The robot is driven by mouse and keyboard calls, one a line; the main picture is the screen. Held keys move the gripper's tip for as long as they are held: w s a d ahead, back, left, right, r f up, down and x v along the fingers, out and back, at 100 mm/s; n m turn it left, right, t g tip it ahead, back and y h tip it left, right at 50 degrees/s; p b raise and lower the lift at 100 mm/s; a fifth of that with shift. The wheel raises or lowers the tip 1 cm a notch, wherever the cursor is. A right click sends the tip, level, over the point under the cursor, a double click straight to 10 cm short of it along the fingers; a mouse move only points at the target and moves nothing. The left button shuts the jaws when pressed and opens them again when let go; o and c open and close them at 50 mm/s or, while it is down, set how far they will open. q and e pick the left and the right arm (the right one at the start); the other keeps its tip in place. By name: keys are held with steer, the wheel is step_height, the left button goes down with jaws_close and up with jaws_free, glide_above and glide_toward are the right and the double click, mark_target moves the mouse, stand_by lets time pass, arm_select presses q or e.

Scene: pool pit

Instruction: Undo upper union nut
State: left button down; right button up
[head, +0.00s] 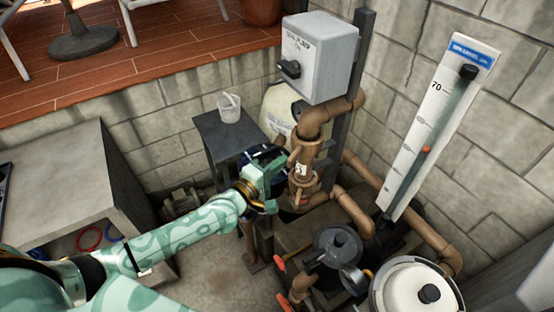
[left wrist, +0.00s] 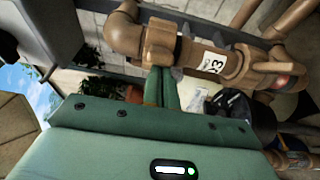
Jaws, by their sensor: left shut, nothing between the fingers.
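The upper union nut (head: 305,147) is a brown ribbed collar on the upright pipe, just under the elbow (head: 314,119) below the grey box. In the left wrist view the upper union nut (left wrist: 159,42) shows beside the elbow. A pipe section with a white label (left wrist: 213,62) joins it to another fitting (left wrist: 268,73). My left gripper (left wrist: 162,76) is shut and empty, its green fingers together, tips close to the upper nut. I cannot tell whether they touch it. In the head view the left gripper (head: 277,172) is just left of the pipe. My right gripper is not in view.
A grey switch box (head: 321,58) hangs above the pipe. A dark stand (head: 222,138) with a white cup (head: 229,108) is behind my left gripper. A lidded pump pot (head: 338,245) and a white lidded vessel (head: 415,292) stand at front right. A gauge board (head: 440,120) leans against the wall.

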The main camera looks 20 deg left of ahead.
mark_target(295, 160)
arm_select(q)
steer(key=shift+s+d+r+n+t+y+p, duration=0.1)
steer(key=shift+s+d+n+t+y+p, duration=0.15)
steer(key=shift+d+n+y+p, duration=0.55)
steer(key=shift+s+d+r+n+t+y+p, duration=0.1)
steer(key=shift+d+n+t+y+p, duration=0.25)
steer(key=shift+y+p, duration=0.85)
steer(key=shift+d+n+p, duration=0.35)
steer(key=shift+d+p, duration=0.05)
steer(key=shift+p, duration=0.3)
steer(key=shift+d+f+n+y, duration=0.2)
steer(key=shift+d+y, duration=0.35)
steer(key=shift+d, duration=0.5)
steer(key=shift+d+f+n+y, duration=0.1)
steer(key=shift+d+n+y, duration=0.2)
steer(key=shift+d+y, duration=0.5)
steer(key=shift+d+r+h, duration=0.1)
steer(key=shift+d+h, duration=0.15)
steer(key=shift+a, duration=0.1)
